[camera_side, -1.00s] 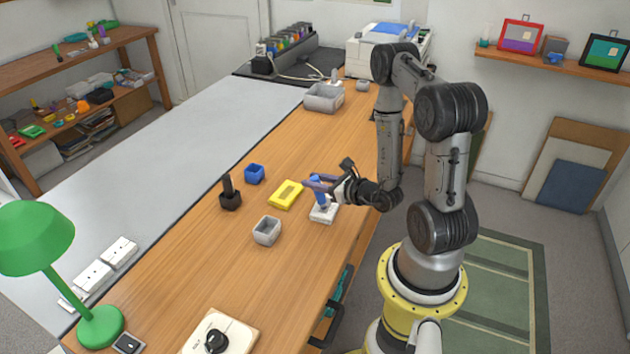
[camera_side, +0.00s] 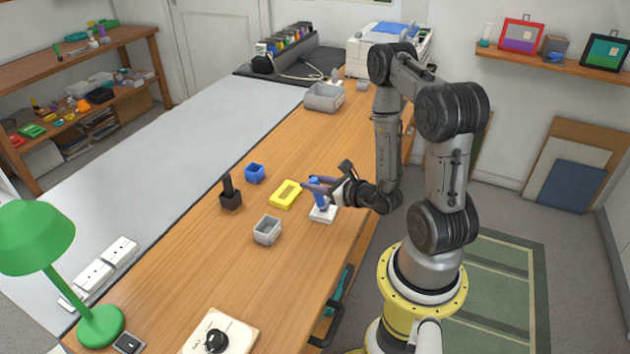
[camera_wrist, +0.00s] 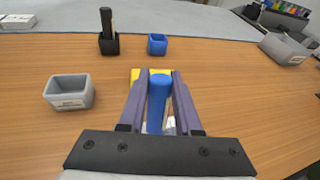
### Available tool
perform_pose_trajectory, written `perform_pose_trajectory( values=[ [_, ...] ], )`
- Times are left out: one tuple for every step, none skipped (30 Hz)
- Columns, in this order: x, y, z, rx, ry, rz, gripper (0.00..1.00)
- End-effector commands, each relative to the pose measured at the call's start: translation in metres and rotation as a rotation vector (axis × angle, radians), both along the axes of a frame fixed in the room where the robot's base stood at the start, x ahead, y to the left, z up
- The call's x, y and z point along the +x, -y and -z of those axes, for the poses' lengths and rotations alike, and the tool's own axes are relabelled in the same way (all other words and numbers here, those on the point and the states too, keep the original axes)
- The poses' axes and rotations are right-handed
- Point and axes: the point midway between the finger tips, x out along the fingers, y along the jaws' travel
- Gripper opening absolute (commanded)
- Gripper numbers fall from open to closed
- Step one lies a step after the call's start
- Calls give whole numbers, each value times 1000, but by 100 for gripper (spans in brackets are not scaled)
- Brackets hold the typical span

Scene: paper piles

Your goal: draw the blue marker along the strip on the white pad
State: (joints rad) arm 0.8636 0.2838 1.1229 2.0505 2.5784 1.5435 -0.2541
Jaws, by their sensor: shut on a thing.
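My gripper (camera_side: 318,183) is shut on the blue marker (camera_side: 321,198), one purple finger on each side of it. The marker stands roughly upright in the side view, over the white pad (camera_side: 327,216). In the wrist view the blue marker (camera_wrist: 159,95) is between the fingers of my gripper (camera_wrist: 160,85). Only a small bit of the white pad (camera_wrist: 171,125) shows there, behind the marker and fingers. The strip on the pad is hidden or too small to make out. I cannot tell whether the marker's tip touches the pad.
A yellow block (camera_side: 285,194) with a slot lies just left of the pad. A grey cup (camera_side: 267,231), a blue cup (camera_side: 255,174) and a black holder (camera_side: 231,199) stand nearby. A grey bin (camera_side: 323,98) is farther back. The wooden table in front is mostly clear.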

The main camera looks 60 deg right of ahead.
Motion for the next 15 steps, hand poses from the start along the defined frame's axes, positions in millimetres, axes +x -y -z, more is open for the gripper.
perform_pose_trajectory(
  values=[
    [0, 2, 0, -1, 2, 1, 0],
    [1, 3, 0, -1, 2, 2, 0],
    [1, 5, 0, -1, 2, 2, 0],
    [1, 7, 0, -1, 2, 3, 0],
    [1, 9, 0, -1, 3, 4, 0],
    [1, 11, 0, -1, 3, 4, 0],
    [1, 13, 0, -1, 4, 3, 0],
    [2, 15, 0, -1, 3, 3, 0],
    [2, 18, 0, -1, 3, 4, 0],
    [2, 20, 0, -2, 2, 4, 0],
    [2, 21, 0, -2, 3, 4, 0],
    [2, 23, 0, -1, 3, 2, 0],
    [2, 24, 0, -2, 3, 1, 0],
    [2, 24, 0, -2, 3, 0, 0],
    [2, 24, 0, -2, 2, 1, 0]
  ],
)
